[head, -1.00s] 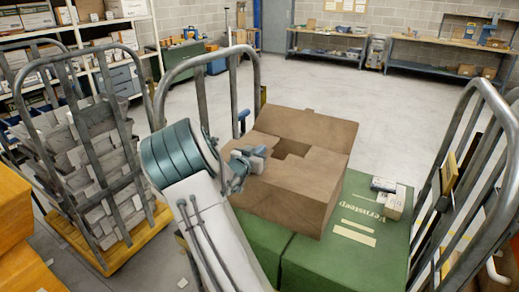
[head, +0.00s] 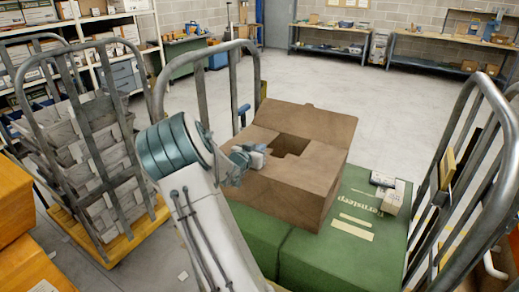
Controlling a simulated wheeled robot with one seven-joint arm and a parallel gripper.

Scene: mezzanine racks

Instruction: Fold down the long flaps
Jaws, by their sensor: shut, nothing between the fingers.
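A brown cardboard box (head: 280,205) sits on green boxes (head: 320,263). Its top is partly open, with a dark gap (head: 291,146) in the middle. The far flap (head: 310,121) slopes up and away from the gap. The near part of the top (head: 285,176) lies roughly flat. My gripper (head: 262,152) is shut and empty at the left side of the box top, close to the gap. I cannot tell whether it touches the cardboard. My arm hides part of the box's left side.
Small white packages (head: 388,190) lie on the green boxes, right of the carton. Metal cage rails stand at left (head: 207,85) and right (head: 485,110). A cart of grey bundles (head: 85,140) and orange boxes (head: 15,240) are at left. Clear floor (head: 330,80) lies behind.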

